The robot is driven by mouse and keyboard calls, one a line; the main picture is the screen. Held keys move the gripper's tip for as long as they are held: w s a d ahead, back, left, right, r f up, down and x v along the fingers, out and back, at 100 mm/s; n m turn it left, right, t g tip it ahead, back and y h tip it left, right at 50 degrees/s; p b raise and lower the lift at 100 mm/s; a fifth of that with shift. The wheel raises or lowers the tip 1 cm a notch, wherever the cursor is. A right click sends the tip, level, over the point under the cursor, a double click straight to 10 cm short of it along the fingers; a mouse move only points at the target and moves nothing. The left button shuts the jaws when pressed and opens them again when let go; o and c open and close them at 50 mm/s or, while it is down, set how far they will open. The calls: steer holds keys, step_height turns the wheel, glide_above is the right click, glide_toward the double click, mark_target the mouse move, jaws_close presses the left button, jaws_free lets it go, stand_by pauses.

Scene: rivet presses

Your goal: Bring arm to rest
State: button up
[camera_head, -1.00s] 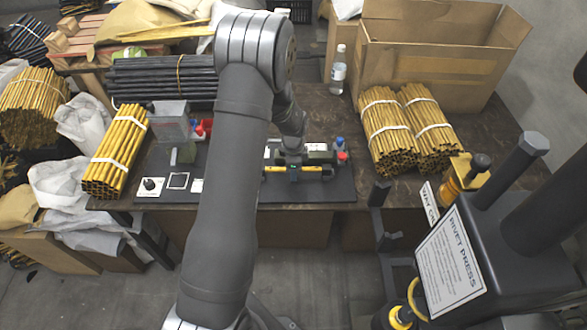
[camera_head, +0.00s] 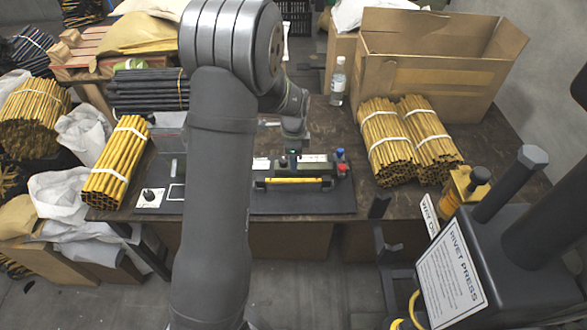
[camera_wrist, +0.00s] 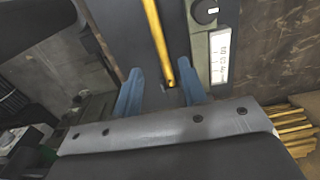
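My gripper (camera_head: 293,157) hangs over the dark mat on the workbench, just behind a yellow tube (camera_head: 293,181) lying across a fixture. In the wrist view my gripper (camera_wrist: 160,68) shows two blue fingers standing apart, with nothing clamped between them. The yellow tube (camera_wrist: 156,38) shows beyond them, its near end between the fingers in the picture. A grey-green device with a white scale (camera_wrist: 221,57) is to its right. My arm is bent, with its elbow high, and hides part of the bench.
The rivet press (camera_head: 455,265) stands at the front right. Tube bundles lie on the bench at left (camera_head: 115,165) and right (camera_head: 405,140). A cardboard box (camera_head: 440,75) and a bottle (camera_head: 338,82) stand at the back. Red and blue knobs (camera_head: 341,160) sit beside the fixture.

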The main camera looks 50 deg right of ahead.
mark_target(294, 179)
steer(key=shift+r, duration=0.7)
step_height(294, 179, down, 12)
steer(key=shift+f, duration=0.1)
steer(key=shift+r, duration=1.75)
steer(key=shift+f, duration=0.1)
